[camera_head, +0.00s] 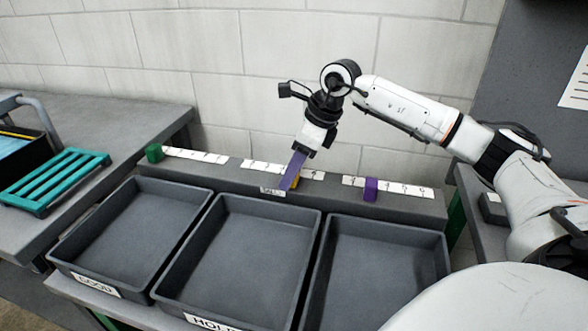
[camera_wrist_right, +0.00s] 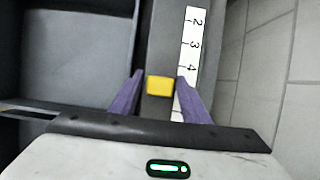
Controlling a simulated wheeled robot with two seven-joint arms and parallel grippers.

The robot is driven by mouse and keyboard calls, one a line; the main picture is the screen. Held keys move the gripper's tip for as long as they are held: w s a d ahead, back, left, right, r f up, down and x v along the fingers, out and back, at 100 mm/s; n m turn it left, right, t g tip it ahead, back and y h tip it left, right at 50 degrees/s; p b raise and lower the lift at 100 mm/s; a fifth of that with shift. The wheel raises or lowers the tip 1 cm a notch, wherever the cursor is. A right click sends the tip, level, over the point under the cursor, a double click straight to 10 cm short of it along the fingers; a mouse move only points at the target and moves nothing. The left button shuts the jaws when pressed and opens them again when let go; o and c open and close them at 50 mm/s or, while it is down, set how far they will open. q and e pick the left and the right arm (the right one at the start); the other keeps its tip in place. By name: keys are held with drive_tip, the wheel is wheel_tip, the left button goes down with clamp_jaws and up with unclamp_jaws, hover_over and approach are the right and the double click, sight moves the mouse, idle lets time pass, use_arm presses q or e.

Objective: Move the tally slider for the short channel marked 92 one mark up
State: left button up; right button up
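A yellow slider (camera_head: 296,181) sits at the middle scale of a long grey rail (camera_head: 225,177). In the right wrist view the yellow slider (camera_wrist_right: 160,86) lies just below the 4 on the white number strip (camera_wrist_right: 192,45). My right gripper (camera_head: 290,183) points down over it with purple fingers. In the wrist view the right gripper (camera_wrist_right: 159,80) is open, one finger on each side of the slider, with small gaps. The small label (camera_head: 272,191) below this scale is partly covered and unreadable. My left gripper is not in view.
A green slider (camera_head: 154,153) sits at the rail's left end and a purple slider (camera_head: 370,189) on the right scale. Grey trays, including one labelled GOOD (camera_head: 95,285), stand in front. A teal rack (camera_head: 55,180) lies on the left bench. A block wall rises behind.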

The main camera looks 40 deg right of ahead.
drive_tip(key=shift+o, duration=0.5)
drive_tip(key=shift+s, duration=0.1)
drive_tip(key=v, duration=1)
drive_tip(key=shift+r, duration=0.15)
drive_tip(key=shift+d, duration=0.1)
